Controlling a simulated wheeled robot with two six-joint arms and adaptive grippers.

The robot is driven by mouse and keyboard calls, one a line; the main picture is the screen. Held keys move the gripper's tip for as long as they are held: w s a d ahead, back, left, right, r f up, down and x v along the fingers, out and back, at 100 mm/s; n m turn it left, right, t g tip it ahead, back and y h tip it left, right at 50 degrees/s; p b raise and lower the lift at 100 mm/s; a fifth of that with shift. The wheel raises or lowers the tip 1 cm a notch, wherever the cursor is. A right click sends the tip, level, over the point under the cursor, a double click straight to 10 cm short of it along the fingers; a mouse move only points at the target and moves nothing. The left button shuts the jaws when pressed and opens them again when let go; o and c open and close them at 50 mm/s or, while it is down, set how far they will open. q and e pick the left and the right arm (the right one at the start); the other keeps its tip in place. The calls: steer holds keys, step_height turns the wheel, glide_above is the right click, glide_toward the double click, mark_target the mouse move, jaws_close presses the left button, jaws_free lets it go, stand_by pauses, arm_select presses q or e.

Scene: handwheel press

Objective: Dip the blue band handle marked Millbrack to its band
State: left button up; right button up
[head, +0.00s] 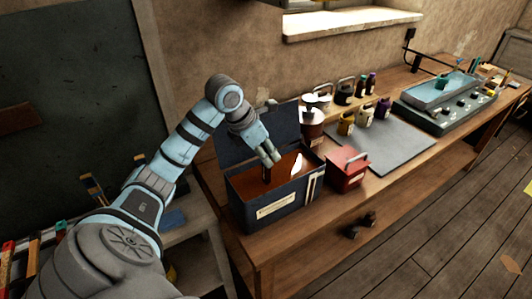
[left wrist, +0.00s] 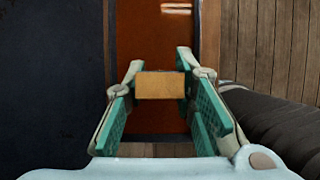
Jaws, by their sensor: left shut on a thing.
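My left gripper (head: 272,160) reaches down over the open dark blue box (head: 251,215), which holds orange-brown liquid (head: 290,165). It is shut on a handle, seen as a dark piece below the fingers (head: 266,176). In the left wrist view the handle's tan, squarish end (left wrist: 160,85) sits between the green pads of the left gripper (left wrist: 165,100), with the orange-brown liquid (left wrist: 160,45) behind it. I see no blue band or Millbrack marking on it. I cannot tell whether its lower end touches the liquid. My right gripper is not in view.
The box's lid (head: 240,140) stands open at the back. A red tin (head: 347,172) stands close to its right. A grey mat (head: 390,147), small jars (head: 365,115) and a grey tray unit (head: 445,95) lie further right. Dark knobs (head: 360,225) show at the bench front.

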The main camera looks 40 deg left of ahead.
arm_select(q)
steer(key=shift+r+p, duration=2.95)
steer(key=shift+r, duration=0.8)
steer(key=shift+f, duration=0.1)
stand_by(2.1)
steer(key=shift+r, duration=2.05)
